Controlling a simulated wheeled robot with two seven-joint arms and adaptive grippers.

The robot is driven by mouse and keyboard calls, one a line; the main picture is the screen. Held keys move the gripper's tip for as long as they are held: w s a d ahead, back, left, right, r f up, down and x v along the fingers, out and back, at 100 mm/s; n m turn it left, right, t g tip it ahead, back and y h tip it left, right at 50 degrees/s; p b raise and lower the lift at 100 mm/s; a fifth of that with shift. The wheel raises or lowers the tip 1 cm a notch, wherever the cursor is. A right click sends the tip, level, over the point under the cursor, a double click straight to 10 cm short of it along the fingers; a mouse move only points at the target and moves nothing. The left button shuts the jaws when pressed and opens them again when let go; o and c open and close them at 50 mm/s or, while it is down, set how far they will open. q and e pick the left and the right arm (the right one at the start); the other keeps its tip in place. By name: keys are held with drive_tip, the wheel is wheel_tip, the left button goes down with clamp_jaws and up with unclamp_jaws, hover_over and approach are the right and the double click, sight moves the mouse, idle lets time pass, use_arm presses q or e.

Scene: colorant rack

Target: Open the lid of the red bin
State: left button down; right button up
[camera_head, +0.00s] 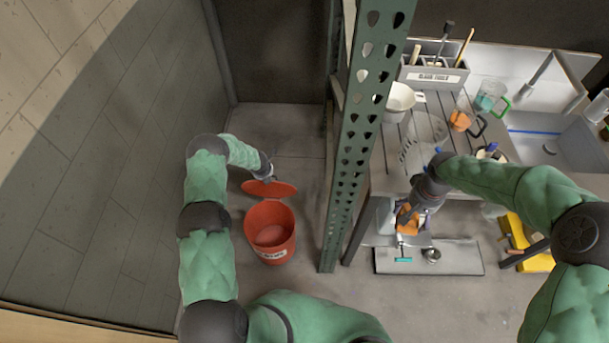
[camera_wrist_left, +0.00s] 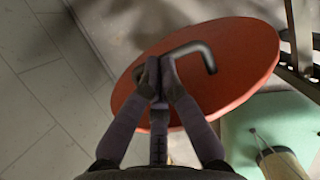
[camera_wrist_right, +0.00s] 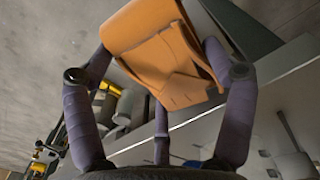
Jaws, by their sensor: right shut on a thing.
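The red bin (camera_head: 248,233) stands on the floor left of the green post, its mouth open and a reddish inside showing. Its round red lid (camera_head: 280,189) is off the mouth, tilted at the bin's back edge. The left wrist view shows the lid (camera_wrist_left: 235,85) close up with a bent grey handle (camera_wrist_left: 205,52). My left gripper (camera_head: 268,175) is at the lid, its fingertips together at one end of the handle. My right gripper (camera_head: 403,212) is shut on an orange, folded-looking thing (camera_wrist_right: 150,30) by the bench, right of the post.
A green perforated post (camera_head: 365,120) rises between the bin and the bench. The bench holds a tool box (camera_head: 432,75), a white bowl (camera_head: 399,97) and glass vessels. A low grey tray (camera_head: 455,262) and a yellow thing (camera_head: 530,250) are below. Floor around the bin is clear.

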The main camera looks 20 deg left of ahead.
use_arm(q)
drive_tip(key=shift+w+a, duration=0.1)
drive_tip(key=shift+w, duration=0.35)
idle(0.4)
drive_tip(key=shift+r, duration=0.2)
drive_tip(key=v, duration=1.1)
drive_tip(key=shift+s+r, duration=0.2)
drive_tip(key=shift+r, duration=0.1)
